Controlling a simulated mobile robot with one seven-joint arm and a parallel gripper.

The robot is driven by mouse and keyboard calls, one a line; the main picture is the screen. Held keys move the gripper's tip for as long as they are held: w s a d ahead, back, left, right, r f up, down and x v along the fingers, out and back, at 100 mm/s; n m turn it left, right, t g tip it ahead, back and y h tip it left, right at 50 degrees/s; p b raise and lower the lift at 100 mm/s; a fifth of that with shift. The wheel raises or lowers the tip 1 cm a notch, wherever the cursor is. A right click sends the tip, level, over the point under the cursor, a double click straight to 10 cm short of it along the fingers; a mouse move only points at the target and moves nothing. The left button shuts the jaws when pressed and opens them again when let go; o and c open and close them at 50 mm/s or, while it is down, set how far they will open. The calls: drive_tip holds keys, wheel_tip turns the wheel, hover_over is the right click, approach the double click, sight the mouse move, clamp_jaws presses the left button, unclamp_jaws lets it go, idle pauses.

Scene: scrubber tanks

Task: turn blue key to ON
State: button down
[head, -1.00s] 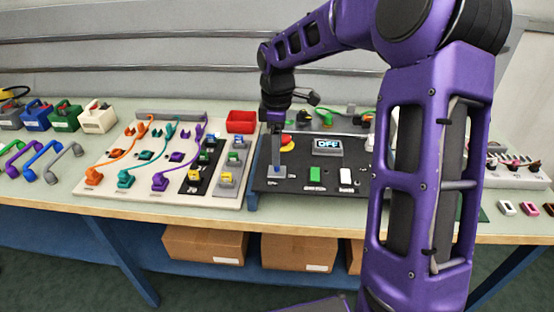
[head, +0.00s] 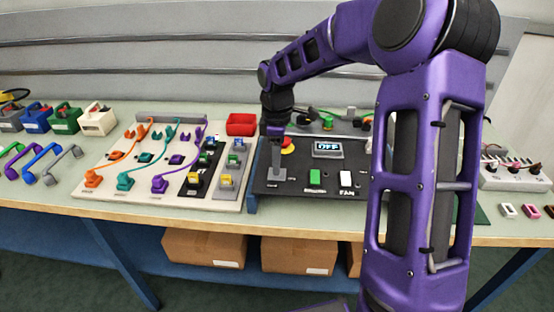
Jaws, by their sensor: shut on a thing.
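My gripper (head: 277,165) points down at the left end of the black control panel (head: 265,184). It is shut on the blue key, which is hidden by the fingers. The grey key plate (head: 275,175) shows just below them. The panel's display (head: 327,147) reads OFF. A green rocker switch (head: 315,177) and a white switch (head: 346,178) sit to the right of the key on the same panel. How far the key is turned cannot be seen.
A red emergency button (head: 288,144) with a yellow base stands just behind and right of my gripper. A pale board (head: 120,191) with cables and plugs lies to the left. My arm hides the panel's right side.

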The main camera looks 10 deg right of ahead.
drive_tip(key=shift+m, duration=0.3)
drive_tip(key=m+p, duration=0.1)
drive_tip(key=m, duration=0.4)
drive_tip(key=shift+m, duration=0.3)
drive_tip(key=m, duration=0.5)
drive_tip(key=shift+m, duration=0.3)
idle(0.4)
drive_tip(key=shift+c, duration=2.2)
unclamp_jaws()
drive_tip(key=shift+r, duration=0.15)
wheel_tip(320, 180, up, 17)
drive_tip(key=p, duration=0.2)
